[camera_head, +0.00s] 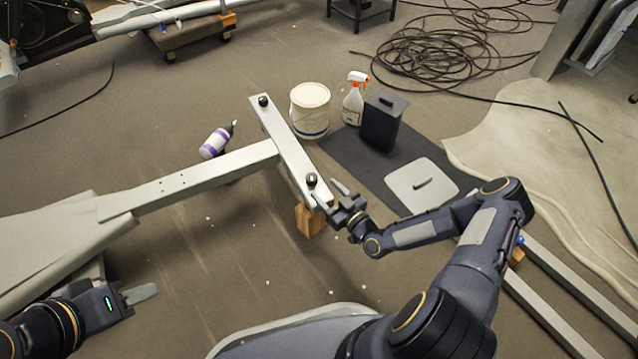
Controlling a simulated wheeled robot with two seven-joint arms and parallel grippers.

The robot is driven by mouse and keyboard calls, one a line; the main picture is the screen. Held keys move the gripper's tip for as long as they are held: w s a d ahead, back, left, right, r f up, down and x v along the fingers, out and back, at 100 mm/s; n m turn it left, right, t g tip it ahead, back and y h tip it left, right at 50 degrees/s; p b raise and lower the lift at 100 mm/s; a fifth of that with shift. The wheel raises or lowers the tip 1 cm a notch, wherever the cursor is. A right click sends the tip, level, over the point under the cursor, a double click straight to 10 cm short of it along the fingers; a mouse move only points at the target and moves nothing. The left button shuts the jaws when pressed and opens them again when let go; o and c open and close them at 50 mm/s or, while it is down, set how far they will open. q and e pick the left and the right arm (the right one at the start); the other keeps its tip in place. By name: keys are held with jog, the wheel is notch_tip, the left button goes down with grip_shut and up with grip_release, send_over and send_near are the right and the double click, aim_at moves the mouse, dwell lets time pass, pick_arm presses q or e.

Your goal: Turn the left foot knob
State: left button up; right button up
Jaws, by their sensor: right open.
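A pale crossbar (285,142) lies across the end of the elliptical's grey frame beam (190,180). It carries one black foot knob (263,101) near its far end and another black foot knob (312,180) near its near end. My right gripper (330,193) is open just to the right of the near knob, its fingers pointing toward the crossbar's end. I cannot tell whether a finger touches the knob or bar. My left gripper (141,293) is low at the left, away from both knobs. Only one of its fingers shows clearly, so its opening is unclear.
A wooden block (309,219) stands under the crossbar's near end. A white bucket (310,111), spray bottle (354,98) and black container (382,121) stand beyond it. A purple-white bottle (216,142) lies by the beam. Cables (430,55) coil on the floor behind.

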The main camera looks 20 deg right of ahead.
aim_at(316, 181)
jog(key=b+x, duration=0.2)
jog(key=x, duration=0.4)
jog(key=shift+w+a+f, duration=0.1)
jog(key=shift+w+a, duration=0.05)
jog(key=shift+w, duration=0.1)
jog(key=shift+w+a, duration=0.2)
jog(key=shift+w, duration=0.35)
jog(key=c, duration=1)
